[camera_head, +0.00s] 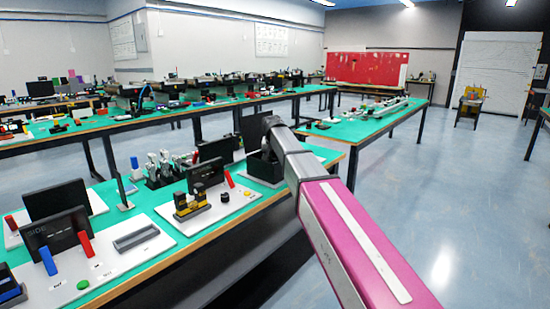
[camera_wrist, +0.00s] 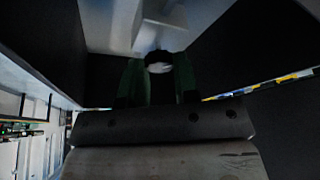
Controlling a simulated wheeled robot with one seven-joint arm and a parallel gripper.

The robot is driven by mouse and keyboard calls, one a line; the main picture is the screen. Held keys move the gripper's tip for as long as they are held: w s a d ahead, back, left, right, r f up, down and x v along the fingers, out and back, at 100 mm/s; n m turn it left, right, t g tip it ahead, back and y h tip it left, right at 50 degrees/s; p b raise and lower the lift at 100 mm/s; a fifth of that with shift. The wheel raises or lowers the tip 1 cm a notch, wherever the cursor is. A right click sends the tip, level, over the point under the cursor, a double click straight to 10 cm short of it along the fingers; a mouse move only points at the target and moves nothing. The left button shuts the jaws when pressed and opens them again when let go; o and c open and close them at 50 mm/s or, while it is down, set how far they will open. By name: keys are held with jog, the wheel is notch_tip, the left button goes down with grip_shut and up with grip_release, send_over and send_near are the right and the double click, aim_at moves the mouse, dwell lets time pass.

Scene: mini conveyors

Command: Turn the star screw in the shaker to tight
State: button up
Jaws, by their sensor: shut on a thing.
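In the wrist view, the fingers of my gripper (camera_wrist: 158,72) stand on both sides of a small dark round knob with a pale end, which looks like the star screw (camera_wrist: 158,56). My gripper is shut on it. The screw sits at the end of a light grey block (camera_wrist: 160,28). Dark panels (camera_wrist: 222,50) of what seems to be the shaker rise on either side. The view is dim, so the screw's points and how far it is turned cannot be told. In the head view, my arm reaches to a black open box (camera_head: 262,169) on the green bench; my fingers are hidden there.
The green bench (camera_head: 141,199) also holds a white board with a yellow-black part (camera_head: 190,203), dark screens (camera_head: 57,232), red and blue blocks, and a silver fixture (camera_head: 163,168). More benches stand behind. The floor (camera_head: 440,200) at the right is clear.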

jog(key=m+h, duration=0.1)
jog(key=m, duration=0.3)
jog(key=shift+w+a+m+g+h, duration=0.1)
jog(key=shift+m+g+h, duration=0.2)
jog(key=shift+h, duration=0.1)
jog(key=shift+m+g+h, duration=0.5)
jog(key=shift+m, duration=1.3)
jog(key=o, duration=0.9)
jog(key=v, duration=1.1)
jog(key=shift+a+f, duration=0.1)
